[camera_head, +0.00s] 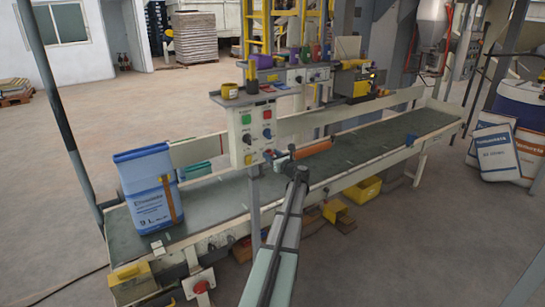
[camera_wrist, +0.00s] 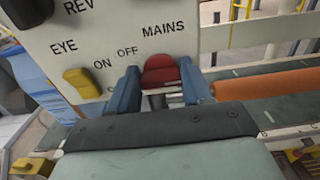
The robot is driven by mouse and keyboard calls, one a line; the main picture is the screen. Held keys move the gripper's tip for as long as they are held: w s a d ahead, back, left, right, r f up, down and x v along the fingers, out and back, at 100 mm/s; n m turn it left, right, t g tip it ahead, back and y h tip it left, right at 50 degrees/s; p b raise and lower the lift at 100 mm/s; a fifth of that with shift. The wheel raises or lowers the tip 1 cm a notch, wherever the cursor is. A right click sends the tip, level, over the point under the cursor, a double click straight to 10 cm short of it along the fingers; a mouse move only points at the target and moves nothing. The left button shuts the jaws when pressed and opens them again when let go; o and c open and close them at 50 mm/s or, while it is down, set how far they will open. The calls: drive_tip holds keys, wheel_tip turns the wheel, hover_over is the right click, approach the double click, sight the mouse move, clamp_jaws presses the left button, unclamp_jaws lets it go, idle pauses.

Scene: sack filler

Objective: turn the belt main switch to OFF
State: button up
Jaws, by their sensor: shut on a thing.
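The red switch knob (camera_wrist: 161,72) sits below the word MAINS on the pale control panel (camera_wrist: 95,35). The panel is also in the head view (camera_head: 240,128), on a post beside the belt. My gripper (camera_wrist: 158,82) is shut on the red knob, with one blue finger at each side of it. In the head view my gripper (camera_head: 272,156) reaches the lower right of the panel and hides the red knob there. ON and OFF are printed to the knob's left. Which position the knob points to, I cannot tell.
A yellow knob (camera_wrist: 82,82) below EYE is close left of my gripper. A dark knob is above it. A blue and white sack (camera_head: 147,195) stands on the belt (camera_head: 210,202) at left. An orange roller (camera_head: 312,149) lies across the belt to the right.

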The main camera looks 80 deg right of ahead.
drive_tip(key=shift+c, duration=1.3)
drive_tip(key=shift+n, duration=0.4)
drive_tip(key=n, duration=0.3)
drive_tip(key=shift+n, duration=0.3)
drive_tip(key=shift+w+a+f+n, duration=0.1)
drive_tip(key=shift+f+n, duration=0.05)
drive_tip(key=shift+n, duration=3.2)
drive_tip(key=shift+w+a+f+n, duration=0.1)
drive_tip(key=shift+f+n, duration=0.05)
drive_tip(key=shift+n, duration=3.2)
